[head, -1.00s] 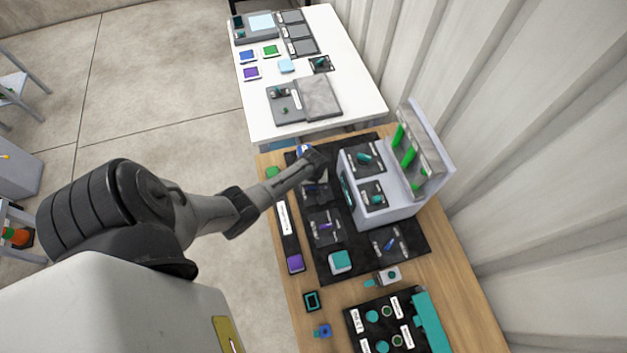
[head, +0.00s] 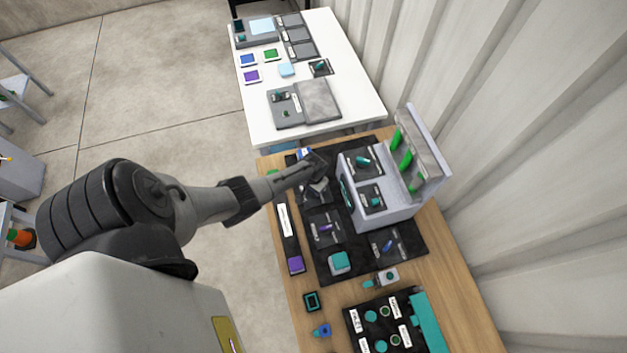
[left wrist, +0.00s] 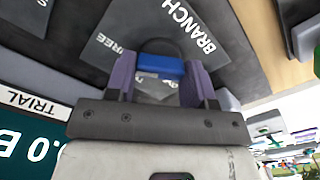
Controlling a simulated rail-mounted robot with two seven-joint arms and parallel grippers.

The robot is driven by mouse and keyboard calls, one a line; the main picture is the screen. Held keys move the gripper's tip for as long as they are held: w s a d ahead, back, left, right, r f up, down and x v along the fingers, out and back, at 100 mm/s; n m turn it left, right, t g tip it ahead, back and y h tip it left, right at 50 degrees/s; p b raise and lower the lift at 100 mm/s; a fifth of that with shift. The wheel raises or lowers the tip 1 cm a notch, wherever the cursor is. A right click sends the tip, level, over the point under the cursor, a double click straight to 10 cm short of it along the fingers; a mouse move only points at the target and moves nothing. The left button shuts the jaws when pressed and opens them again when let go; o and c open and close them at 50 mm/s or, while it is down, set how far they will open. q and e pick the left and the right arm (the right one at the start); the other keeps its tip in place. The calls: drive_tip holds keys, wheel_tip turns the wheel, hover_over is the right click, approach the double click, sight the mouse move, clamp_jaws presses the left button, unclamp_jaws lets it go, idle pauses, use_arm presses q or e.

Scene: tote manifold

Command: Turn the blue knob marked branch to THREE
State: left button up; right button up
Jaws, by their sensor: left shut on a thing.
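The blue knob (left wrist: 160,66) sits between the two fingers of my left gripper (left wrist: 160,84) in the left wrist view, and the gripper is shut on it. The knob stands on a dark plate (left wrist: 235,25) lettered BRANCH. A partly hidden label ending in REE (left wrist: 112,44) is on the plate left of the knob. In the head view my left gripper (head: 320,172) is over the far part of the black panel and covers the knob. My right gripper is not in view.
A grey housing (head: 395,212) with green handles stands close right of my left gripper. A purple button (head: 295,264) and a teal button (head: 339,262) lie nearer on the wooden table (head: 470,310). A white table (head: 350,100) stands beyond.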

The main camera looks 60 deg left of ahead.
use_arm(q)
drive_tip(key=shift+m, duration=0.5)
drive_tip(key=o, duration=0.9)
drive_tip(key=shift+r+p, duration=0.35)
drive_tip(key=shift+r, duration=0.2)
drive_tip(key=shift+r+p, duration=1)
drive_tip(key=shift+r, duration=5.35)
